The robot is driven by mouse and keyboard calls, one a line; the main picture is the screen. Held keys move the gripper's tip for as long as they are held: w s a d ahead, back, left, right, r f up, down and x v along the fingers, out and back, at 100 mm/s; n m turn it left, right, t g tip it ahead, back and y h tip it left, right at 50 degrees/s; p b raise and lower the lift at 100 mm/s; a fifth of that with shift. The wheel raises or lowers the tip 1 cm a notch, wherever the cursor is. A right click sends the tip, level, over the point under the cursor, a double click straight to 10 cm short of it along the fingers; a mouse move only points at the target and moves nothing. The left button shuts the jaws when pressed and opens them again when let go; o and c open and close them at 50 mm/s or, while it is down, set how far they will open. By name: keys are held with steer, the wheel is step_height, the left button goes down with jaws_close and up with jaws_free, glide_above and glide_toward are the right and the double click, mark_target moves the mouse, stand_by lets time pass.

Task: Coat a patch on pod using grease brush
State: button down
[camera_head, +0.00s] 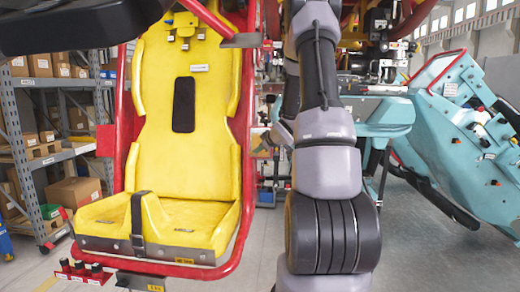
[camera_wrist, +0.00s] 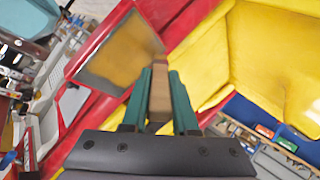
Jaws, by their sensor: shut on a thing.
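The pod (camera_head: 240,180) has a red frame around a yellow seat, at the left of the head view. In the wrist view a red panel of the pod (camera_wrist: 92,42) carries a dull grey-tan patch (camera_wrist: 110,58) with a red border. My gripper (camera_wrist: 160,75) has green fingers shut on the grease brush (camera_wrist: 160,98), whose brown handle shows between them. The brush points at the patch, and its far end overlaps the patch's right part. I cannot tell whether the bristles touch it.
A teal machine part with a red edge (camera_head: 450,125) leans at the right. Shelves with cardboard boxes (camera_head: 75,190) stand at the left. Grey floor (camera_head: 430,255) is open at the lower right.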

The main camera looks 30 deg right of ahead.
steer(key=shift+w+d, duration=0.1)
steer(key=shift+w, duration=0.05)
stand_by(1.4)
steer(key=s+a+r, duration=0.1)
steer(key=s+a, duration=0.2)
steer(key=s, duration=0.2)
steer(key=shift+a+r, duration=0.15)
stand_by(0.4)
steer(key=shift+s+a+r, duration=0.2)
steer(key=shift+s+a, duration=0.2)
steer(key=shift+s, duration=0.2)
steer(key=shift+s+a+r, duration=0.15)
steer(key=shift+s+a, duration=0.25)
steer(key=shift+s, duration=0.15)
